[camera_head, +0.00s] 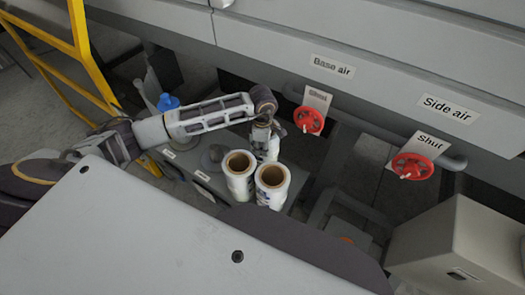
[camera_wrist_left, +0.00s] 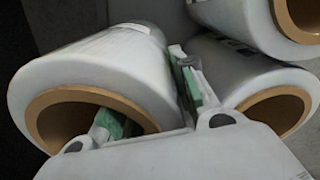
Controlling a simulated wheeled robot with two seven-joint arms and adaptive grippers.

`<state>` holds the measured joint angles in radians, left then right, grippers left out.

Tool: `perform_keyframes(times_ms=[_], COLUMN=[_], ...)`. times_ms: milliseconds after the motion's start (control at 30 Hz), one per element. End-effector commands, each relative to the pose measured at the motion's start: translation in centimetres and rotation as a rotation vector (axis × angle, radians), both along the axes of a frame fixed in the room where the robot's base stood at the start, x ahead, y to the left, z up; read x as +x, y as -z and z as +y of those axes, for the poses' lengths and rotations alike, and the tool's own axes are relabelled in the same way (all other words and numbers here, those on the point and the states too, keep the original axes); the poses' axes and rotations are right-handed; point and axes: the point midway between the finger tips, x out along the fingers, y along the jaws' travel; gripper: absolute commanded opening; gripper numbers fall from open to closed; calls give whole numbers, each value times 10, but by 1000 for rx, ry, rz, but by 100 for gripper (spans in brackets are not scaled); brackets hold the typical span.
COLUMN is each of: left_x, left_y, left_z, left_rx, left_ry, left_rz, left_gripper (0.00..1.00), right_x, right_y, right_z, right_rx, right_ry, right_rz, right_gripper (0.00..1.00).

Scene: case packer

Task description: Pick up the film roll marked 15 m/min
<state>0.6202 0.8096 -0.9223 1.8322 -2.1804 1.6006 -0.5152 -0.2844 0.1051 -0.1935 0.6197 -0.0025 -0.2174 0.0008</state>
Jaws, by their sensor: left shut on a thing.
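Two white film rolls with brown cores, a left one (camera_head: 239,178) and a right one (camera_head: 271,190), stand upright side by side in the head view. A third white roll (camera_head: 273,151) shows partly behind them, under my left gripper (camera_head: 262,137). In the left wrist view, my left gripper (camera_wrist_left: 150,100) is shut on the wall of the roll at left (camera_wrist_left: 90,72). One green-padded finger is inside its core and the other is outside. Two other rolls (camera_wrist_left: 235,75) (camera_wrist_left: 270,20) are close beside it. No 15 m/min marking is readable. My right gripper is not in view.
The rolls are at a grey bench (camera_head: 296,190) with small labels. Red handwheels (camera_head: 309,120) (camera_head: 411,167) stick out from the machine behind, under "Base air" and "Side air" signs. A blue-topped item (camera_head: 168,102) and a yellow frame (camera_head: 80,45) are at left.

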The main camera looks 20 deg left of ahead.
Motion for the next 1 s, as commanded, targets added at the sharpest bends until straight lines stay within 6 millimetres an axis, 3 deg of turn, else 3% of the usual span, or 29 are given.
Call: perform_keyframes(times_ms=[200,433,1000], left_x=[2,2,1], left_y=[-33,-57,-66], left_z=[0,0,0], left_rx=[0,1,0], left_ry=[0,1,0], left_rz=[-7,-6,-4], left_gripper=[0,0,0], right_x=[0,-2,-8], right_y=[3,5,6], right_z=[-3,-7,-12], right_rx=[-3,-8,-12], right_ry=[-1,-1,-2], right_rz=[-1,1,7], right_gripper=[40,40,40])
